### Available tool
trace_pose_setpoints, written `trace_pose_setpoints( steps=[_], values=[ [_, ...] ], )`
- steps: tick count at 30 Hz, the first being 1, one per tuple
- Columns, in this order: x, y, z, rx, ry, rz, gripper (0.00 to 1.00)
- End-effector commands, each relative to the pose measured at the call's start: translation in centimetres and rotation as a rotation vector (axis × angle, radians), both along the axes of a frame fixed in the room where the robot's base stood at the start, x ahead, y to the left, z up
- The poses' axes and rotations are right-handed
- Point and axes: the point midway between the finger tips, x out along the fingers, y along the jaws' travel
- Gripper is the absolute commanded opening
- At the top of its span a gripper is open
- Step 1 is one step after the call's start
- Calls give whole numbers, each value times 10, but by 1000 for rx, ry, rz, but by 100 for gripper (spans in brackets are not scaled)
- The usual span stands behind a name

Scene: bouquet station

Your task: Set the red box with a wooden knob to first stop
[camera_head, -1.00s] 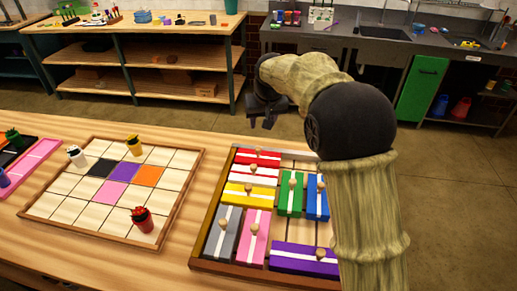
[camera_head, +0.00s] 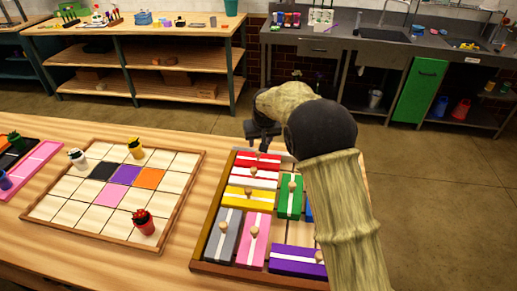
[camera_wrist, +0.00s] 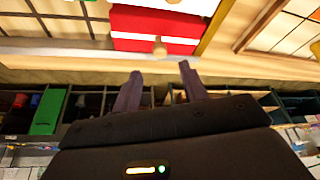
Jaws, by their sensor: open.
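The red box (camera_head: 257,159) with a white stripe and a wooden knob lies at the far left corner of the framed sliding-block tray (camera_head: 214,228). In the wrist view the red box (camera_wrist: 156,22) is at the top, its round knob (camera_wrist: 160,47) just beyond my fingertips. My gripper (camera_head: 262,142) is above the far edge of the tray, close to the red box. In the wrist view my gripper (camera_wrist: 158,80) is open, with nothing between its two fingers.
White, yellow (camera_head: 250,197), green (camera_head: 290,197), grey, pink and purple boxes with knobs fill much of the tray. The blue box is mostly hidden behind my arm. A checkered board (camera_head: 70,205) with small potted figures lies to the left.

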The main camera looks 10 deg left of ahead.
Motion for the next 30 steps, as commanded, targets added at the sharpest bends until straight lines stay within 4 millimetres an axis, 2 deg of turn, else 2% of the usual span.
trace_pose_setpoints(
  steps=[6,12,16,24,30],
  values=[
    [13,6,-36,-2,2,0,43],
    [23,10,-60,-1,1,-1,43],
    [25,12,-67,0,0,-1,43],
    [25,12,-68,0,-1,-1,43],
    [25,12,-68,0,0,-1,4]
  ],
)
